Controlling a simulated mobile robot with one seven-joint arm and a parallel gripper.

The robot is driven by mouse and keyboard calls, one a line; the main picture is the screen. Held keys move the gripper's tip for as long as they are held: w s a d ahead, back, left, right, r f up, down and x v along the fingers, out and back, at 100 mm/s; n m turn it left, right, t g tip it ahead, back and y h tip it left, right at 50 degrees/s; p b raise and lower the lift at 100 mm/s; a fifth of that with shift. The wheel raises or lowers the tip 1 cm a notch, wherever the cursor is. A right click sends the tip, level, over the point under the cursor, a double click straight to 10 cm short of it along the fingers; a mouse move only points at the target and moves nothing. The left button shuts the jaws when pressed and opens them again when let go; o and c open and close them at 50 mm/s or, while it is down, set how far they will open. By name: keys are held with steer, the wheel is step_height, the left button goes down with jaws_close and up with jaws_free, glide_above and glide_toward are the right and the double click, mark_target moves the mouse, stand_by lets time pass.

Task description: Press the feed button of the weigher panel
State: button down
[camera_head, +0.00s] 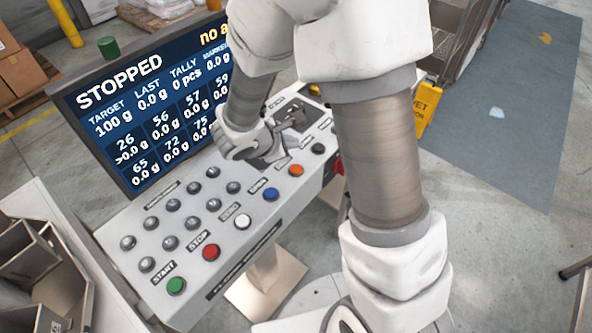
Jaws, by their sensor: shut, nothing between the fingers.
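The weigher panel (190,268) is a light grey sloping console with a row of coloured buttons along its front edge. From left these are a green START button (176,286), a red STOP button (211,252), a white button (243,221), a blue button (271,194), an orange button (296,170) and a black button (318,149). I cannot make out for certain which label reads feed. My gripper (294,119) is shut and empty over the panel's far right part, behind the orange and black buttons. I cannot tell whether it touches the panel.
A dark screen (135,115) behind the buttons reads STOPPED, its right part hidden by my arm. Several grey knobs (170,242) sit left of the coloured buttons. A yellow sign (427,105) stands at right. Metal bins (35,265) are at lower left.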

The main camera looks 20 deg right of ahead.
steer(key=b, duration=0.4)
glide_above(292, 171)
step_height(292, 171, down, 5)
steer(key=shift+f, duration=0.2)
steer(key=shift+f+b, duration=0.5)
steer(key=shift+f, duration=0.1)
stand_by(1.2)
steer(key=shift+f+b, duration=0.35)
steer(key=shift+b, duration=0.3)
steer(key=shift+f+b, duration=0.4)
steer(key=shift+b, duration=0.15)
stand_by(0.3)
steer(key=shift+r, duration=0.15)
stand_by(0.3)
steer(key=shift+r+p, duration=0.5)
steer(key=shift+r, duration=0.25)
